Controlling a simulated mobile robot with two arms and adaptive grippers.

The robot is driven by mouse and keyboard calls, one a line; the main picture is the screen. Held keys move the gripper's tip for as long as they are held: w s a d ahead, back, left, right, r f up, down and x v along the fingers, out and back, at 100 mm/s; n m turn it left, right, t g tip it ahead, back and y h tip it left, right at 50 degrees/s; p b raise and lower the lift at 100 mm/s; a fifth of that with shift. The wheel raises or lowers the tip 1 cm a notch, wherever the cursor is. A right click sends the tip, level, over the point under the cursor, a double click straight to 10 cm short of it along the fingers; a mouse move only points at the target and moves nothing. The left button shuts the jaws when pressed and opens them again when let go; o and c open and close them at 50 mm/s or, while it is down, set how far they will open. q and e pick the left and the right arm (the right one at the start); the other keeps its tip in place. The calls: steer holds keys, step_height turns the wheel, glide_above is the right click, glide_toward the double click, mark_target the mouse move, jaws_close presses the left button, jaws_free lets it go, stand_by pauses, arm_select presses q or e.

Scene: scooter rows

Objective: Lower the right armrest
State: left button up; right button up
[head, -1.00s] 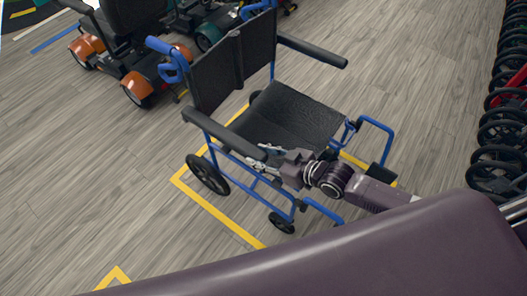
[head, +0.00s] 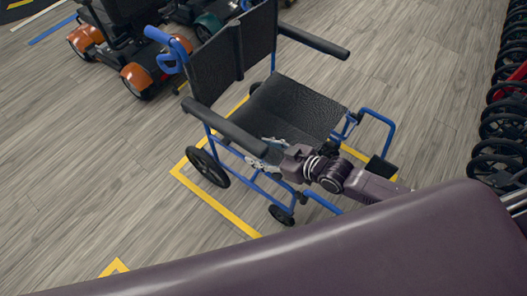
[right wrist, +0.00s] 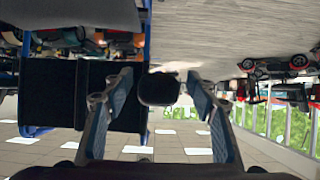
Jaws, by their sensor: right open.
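A wheelchair with a blue frame and a black seat (head: 290,105) stands in the middle of the head view, its backrest to the upper left. Its right armrest (head: 222,126) is the near black pad, running roughly parallel to the far left armrest (head: 315,41). My right gripper (head: 265,153) is at the front end of the right armrest, partly hidden by my own wrist. In the right wrist view, the fingers (right wrist: 160,100) are spread apart, with the armrest's dark rounded end (right wrist: 158,87) between them. I cannot tell whether they touch it. My left gripper is not in view.
Yellow floor tape (head: 222,207) marks a box around the wheelchair. An orange-fendered scooter (head: 137,78) stands behind it at upper left. A row of black wheels (head: 500,130) lines the right edge. The wooden floor left of the chair is clear.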

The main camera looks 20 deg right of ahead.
steer(key=v, duration=1.2)
stand_by(0.3)
